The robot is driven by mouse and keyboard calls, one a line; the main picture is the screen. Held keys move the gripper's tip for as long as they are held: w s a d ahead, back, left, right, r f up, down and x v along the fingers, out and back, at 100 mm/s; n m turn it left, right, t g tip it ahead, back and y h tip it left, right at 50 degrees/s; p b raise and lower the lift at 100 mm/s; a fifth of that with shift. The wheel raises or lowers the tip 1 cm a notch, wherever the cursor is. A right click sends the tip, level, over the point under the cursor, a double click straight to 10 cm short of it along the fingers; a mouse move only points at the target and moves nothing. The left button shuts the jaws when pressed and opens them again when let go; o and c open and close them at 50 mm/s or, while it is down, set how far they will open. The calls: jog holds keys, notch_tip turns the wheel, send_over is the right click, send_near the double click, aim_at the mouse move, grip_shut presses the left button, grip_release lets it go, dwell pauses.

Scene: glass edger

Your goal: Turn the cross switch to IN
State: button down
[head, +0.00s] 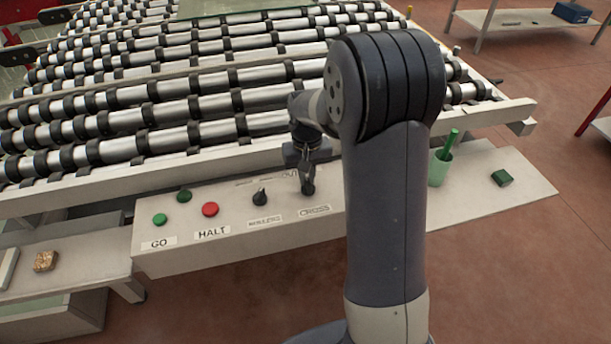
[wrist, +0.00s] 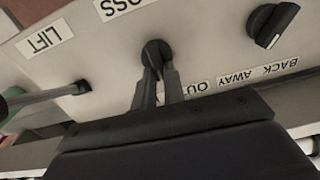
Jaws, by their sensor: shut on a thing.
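The cross switch is a black rotary knob on the pale control panel (head: 190,245), above the CROSS label (head: 314,210) in the head view. In the wrist view the knob (wrist: 154,48) sits between the tips of my gripper (wrist: 157,75), next to the partly cut CROSS label (wrist: 122,5). My gripper (head: 307,178) is shut on the knob from above. A partly covered label beginning OU (wrist: 196,88) shows beside the fingers. The IN mark is not readable, and the fingers hide which way the knob points.
A second black knob (head: 260,197) stands left of the cross switch, with green GO (head: 160,219) and red HALT (head: 210,209) buttons farther left. A lever (wrist: 60,94) near the LIFT label (wrist: 45,38) shows in the wrist view. Rollers (head: 200,135) lie behind the panel.

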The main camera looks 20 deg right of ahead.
jog(key=m, duration=0.6)
jog(key=shift+s+d, duration=0.1)
jog(key=shift+d, duration=0.25)
jog(key=shift+m, duration=0.4)
jog(key=c, duration=1.5)
grip_release()
notch_tip(320, 180, up, 11)
jog(key=shift+f+b, duration=0.1)
jog(key=shift+b, duration=0.4)
